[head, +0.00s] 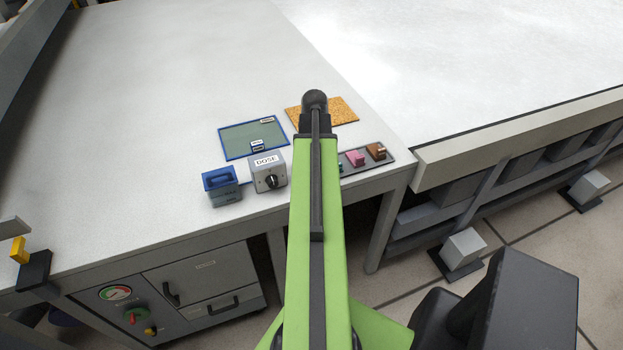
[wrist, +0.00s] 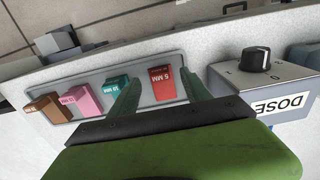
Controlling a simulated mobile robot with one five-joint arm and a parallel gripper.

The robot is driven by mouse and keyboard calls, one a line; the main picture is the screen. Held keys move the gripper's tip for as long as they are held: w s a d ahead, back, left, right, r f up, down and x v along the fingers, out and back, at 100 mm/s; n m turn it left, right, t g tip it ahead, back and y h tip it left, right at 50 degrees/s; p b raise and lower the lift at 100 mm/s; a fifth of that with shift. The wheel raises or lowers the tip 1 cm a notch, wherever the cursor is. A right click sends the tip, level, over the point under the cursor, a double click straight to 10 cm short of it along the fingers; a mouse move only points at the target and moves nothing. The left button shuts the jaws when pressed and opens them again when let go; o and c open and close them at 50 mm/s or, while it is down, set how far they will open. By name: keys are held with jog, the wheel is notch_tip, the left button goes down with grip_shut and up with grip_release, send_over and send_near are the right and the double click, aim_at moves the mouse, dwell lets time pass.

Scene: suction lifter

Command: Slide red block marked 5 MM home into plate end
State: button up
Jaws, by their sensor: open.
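In the wrist view the red block (wrist: 161,84) marked 5 MM stands at the right end of a row of blocks in a dark grey tray (wrist: 105,120). My gripper (wrist: 163,88) is open, with one finger on each side of the red block as seen in this view. I cannot tell whether the fingers touch it or how far above it they are. In the head view my arm hides the red block and the gripper; the tray's right part (head: 378,168) shows. I cannot make out which part is the plate end.
Teal (wrist: 116,90), pink (wrist: 84,98) and brown (wrist: 47,107) blocks share the tray. A grey DOSE box (head: 268,172) with a black knob stands left of my arm, beside a blue box (head: 221,186). A green mat (head: 240,140) and cork mat (head: 340,110) lie behind.

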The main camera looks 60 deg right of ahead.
notch_tip(320, 180, down, 5)
jog(key=b, duration=0.4)
jog(key=shift+d+r, duration=0.1)
jog(key=shift+r, duration=0.15)
jog(key=shift+c, duration=0.2)
jog(key=c, duration=1.2)
